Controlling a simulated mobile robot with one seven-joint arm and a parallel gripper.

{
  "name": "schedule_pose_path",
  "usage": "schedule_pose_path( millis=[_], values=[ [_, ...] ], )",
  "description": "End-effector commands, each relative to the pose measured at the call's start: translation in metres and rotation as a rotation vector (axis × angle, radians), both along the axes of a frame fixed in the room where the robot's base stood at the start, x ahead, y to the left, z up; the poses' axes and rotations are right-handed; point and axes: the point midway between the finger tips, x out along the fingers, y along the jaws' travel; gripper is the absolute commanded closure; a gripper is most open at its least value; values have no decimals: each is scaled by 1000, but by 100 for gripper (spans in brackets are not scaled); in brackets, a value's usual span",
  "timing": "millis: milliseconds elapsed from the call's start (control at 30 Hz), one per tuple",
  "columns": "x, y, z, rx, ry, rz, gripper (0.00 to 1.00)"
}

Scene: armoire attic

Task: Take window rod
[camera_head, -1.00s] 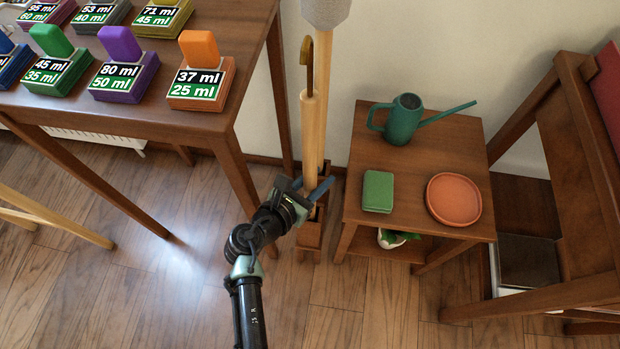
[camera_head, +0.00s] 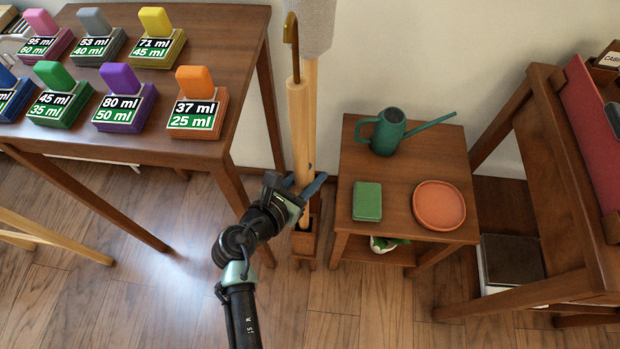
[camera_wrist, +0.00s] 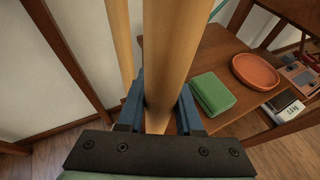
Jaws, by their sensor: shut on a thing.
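The window rod (camera_head: 299,125) is a light wooden pole with a brass hook at its top. It stands nearly upright between the table with the blocks and the small side table. My gripper (camera_head: 303,187) is shut on its lower part. In the wrist view, the blue fingers lie on both sides of the rod (camera_wrist: 168,60). The rod's lower end is at a narrow wooden stand (camera_head: 304,243); my gripper partly hides this, and I cannot tell how deep the rod sits in it.
A second pole (camera_head: 311,75) with a grey head stands close behind the rod. The side table (camera_head: 400,180) holds a green watering can (camera_head: 388,131), a green block (camera_head: 367,201) and an orange dish (camera_head: 439,205). The table (camera_head: 215,50) at left carries several coloured blocks.

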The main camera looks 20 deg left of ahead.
Motion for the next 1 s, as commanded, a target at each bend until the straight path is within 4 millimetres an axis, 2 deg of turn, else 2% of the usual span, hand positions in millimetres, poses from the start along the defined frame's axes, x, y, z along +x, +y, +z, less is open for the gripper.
schedule_pose_path(
  millis=[33, 600, 800, 1000],
  values=[
    [0, 0, 20, 2, -3, 0, 100],
    [0, 1, 145, 3, -5, 1, 100],
    [0, 0, 181, 2, -4, 0, 100],
    [0, 0, 201, 1, -2, 1, 100]
  ],
)
